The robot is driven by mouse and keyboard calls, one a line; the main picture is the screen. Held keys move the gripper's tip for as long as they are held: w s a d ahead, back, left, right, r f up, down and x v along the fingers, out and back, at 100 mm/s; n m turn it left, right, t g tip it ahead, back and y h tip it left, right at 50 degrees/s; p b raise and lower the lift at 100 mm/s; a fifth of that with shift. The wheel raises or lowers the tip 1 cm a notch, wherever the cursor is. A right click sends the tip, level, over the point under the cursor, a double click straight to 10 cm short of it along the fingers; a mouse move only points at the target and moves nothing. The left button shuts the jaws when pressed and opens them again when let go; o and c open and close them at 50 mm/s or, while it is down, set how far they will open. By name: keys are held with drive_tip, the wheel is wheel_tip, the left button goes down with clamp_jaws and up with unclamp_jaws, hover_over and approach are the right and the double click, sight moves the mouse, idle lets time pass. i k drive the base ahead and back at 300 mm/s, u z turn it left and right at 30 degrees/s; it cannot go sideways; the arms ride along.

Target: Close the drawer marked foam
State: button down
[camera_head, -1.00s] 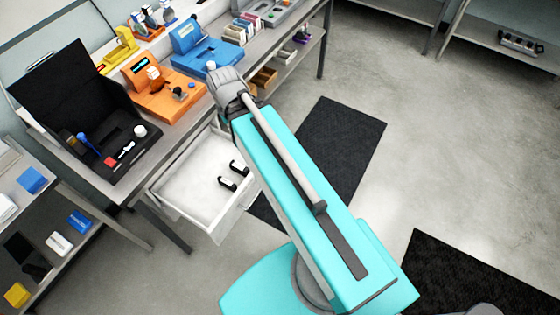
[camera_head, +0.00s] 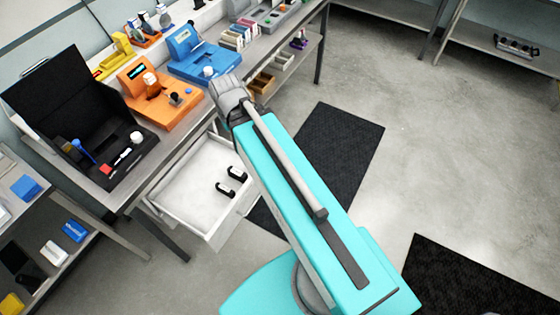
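A white drawer (camera_head: 182,192) is pulled out from under the workbench at left centre. Two small black items (camera_head: 231,181) lie inside it. Its outer front face is turned away, so I cannot read any foam mark. My arm reaches from the lower right up to the bench, over the drawer's right side. The arm's grey wrist end is just right of the orange device. My gripper's fingers are hidden behind the wrist and arm, so its opening does not show.
On the workbench (camera_head: 170,158) stand an open black case (camera_head: 70,100), an orange device (camera_head: 160,105) and a blue device (camera_head: 203,62). Small bins (camera_head: 262,83) sit on the lower shelf. A shelf with boxes is at lower left. The floor (camera_head: 455,150) to the right is clear, with dark mats.

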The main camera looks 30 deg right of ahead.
sight(188, 194)
drive_tip(key=k, duration=1.7)
drive_tip(key=u, duration=0.45)
drive_tip(key=i, duration=1)
drive_tip(key=z, duration=0.05)
